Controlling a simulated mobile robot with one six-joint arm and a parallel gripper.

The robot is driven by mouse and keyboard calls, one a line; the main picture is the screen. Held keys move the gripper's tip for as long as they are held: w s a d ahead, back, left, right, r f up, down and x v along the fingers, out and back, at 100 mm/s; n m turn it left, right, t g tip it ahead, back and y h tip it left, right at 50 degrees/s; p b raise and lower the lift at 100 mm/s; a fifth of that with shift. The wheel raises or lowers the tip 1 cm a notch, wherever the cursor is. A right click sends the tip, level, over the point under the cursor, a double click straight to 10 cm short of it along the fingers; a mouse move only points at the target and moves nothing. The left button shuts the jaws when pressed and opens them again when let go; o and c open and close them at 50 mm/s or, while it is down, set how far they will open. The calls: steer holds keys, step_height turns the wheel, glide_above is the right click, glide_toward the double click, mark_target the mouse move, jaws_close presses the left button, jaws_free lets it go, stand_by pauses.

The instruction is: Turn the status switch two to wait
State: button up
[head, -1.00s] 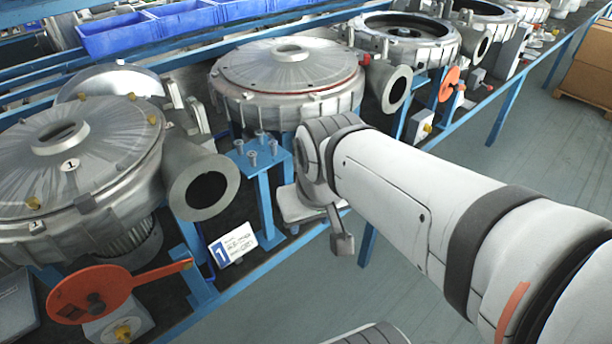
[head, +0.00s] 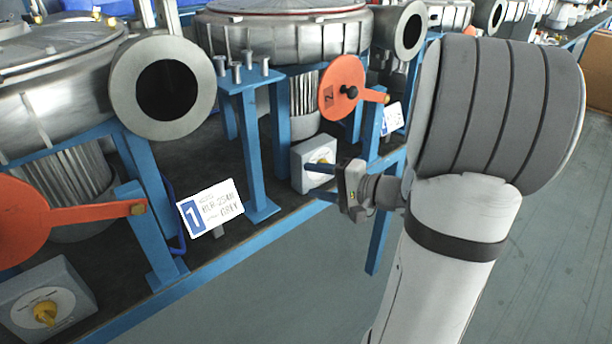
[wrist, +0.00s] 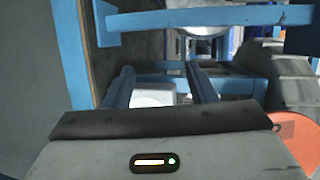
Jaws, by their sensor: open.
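Status switch two is taken to be the pale grey box (head: 306,178) under the second blower, beside the orange disc. In the wrist view the two fingers (wrist: 158,70) stand apart with nothing gripped. A pale block (wrist: 152,95) shows between them, perhaps the switch box; no knob is visible there.
An orange disc with a black hub (head: 342,88) is above and right of the box. Blue posts and a blue stand with bolts (head: 247,80) are close by. Another switch box (head: 48,300) with a yellow knob is at lower left. The floor (head: 270,290) in front is clear.

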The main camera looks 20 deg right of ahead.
steer(key=w+d+f+m+t+h+b, duration=0.25)
steer(key=d+f+m+t+h, duration=0.2)
steer(key=d, duration=0.55)
steer(key=b+x, duration=0.1)
steer(key=x, duration=0.6)
steer(key=shift+a+f+n+y, duration=0.15)
steer(key=shift+a+n+y, duration=0.1)
steer(key=shift+n+y, duration=0.15)
